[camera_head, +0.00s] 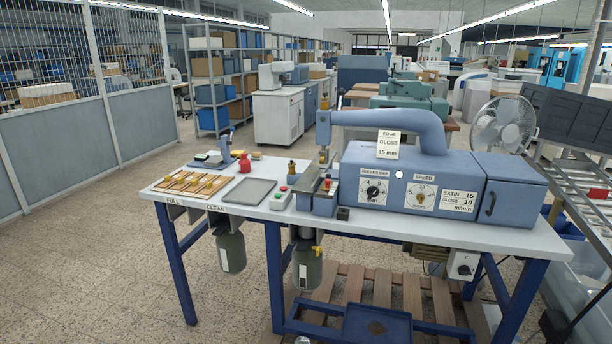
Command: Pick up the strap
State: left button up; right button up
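Several tan, strap-like strips lie side by side in a shallow tray (157,188) at the left end of the white worktable (330,222). They are small in the picture, with yellowish parts on them, so I cannot tell their exact shape. A label reading "FULL" is on the table edge in front of this tray, and "CLEAN" is farther right. Neither of my grippers is in view.
Grey-green canisters (231,252) hang below.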

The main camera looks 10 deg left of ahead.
aim_at(209, 187)
jog(key=i, duration=1)
jog(key=u, duration=2.3)
jog(key=i, duration=2.2)
jog(key=z, duration=2.1)
